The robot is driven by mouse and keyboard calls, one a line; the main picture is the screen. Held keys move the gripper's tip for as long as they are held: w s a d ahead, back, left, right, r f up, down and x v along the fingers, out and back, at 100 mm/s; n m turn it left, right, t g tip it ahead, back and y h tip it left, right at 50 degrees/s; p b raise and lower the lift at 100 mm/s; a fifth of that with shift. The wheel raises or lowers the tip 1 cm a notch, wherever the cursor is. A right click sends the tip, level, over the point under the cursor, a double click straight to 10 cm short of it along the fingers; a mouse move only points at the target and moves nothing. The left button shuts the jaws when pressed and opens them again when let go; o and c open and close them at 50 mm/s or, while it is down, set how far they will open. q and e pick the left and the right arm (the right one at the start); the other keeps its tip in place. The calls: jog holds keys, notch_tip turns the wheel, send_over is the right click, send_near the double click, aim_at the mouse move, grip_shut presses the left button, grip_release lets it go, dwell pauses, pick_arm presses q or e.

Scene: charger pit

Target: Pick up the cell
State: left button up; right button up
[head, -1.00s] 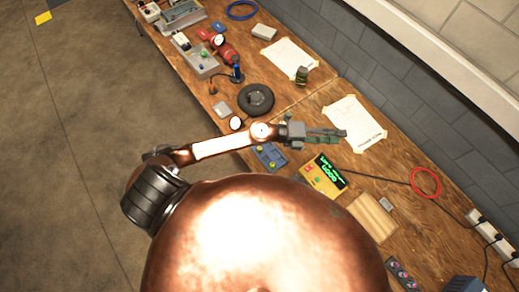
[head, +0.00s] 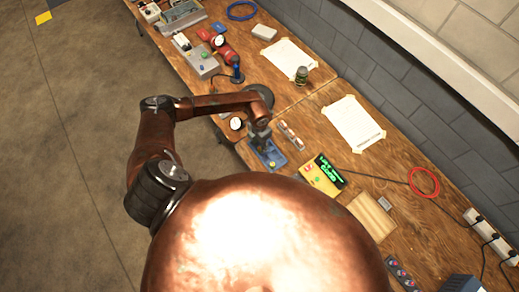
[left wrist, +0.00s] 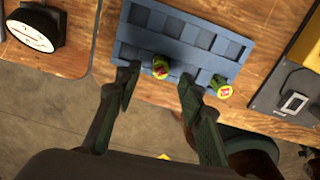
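The blue slotted tray (head: 275,153) lies on the wooden bench, below my left gripper (head: 261,138) in the head view. In the left wrist view the tray (left wrist: 190,66) fills the upper middle, with a row of dark slots. A yellow-green cell (left wrist: 160,67) with a red mark stands in its near side, between and just beyond the fingertips of my left gripper (left wrist: 158,83). A second such cell (left wrist: 221,87) is at the tray's near right corner. My left gripper is open, its fingers apart and pointing down at the tray. My right gripper is not in view.
A small clear holder (head: 291,136) lies beyond the tray. A round dial gauge (left wrist: 37,27) stands left in the left wrist view. The bench's near edge runs close to the tray.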

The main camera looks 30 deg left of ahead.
aim_at(260, 148)
pick_arm(q)
jog(key=shift+f, duration=1.85)
jog(key=shift+c, duration=0.7)
grip_shut()
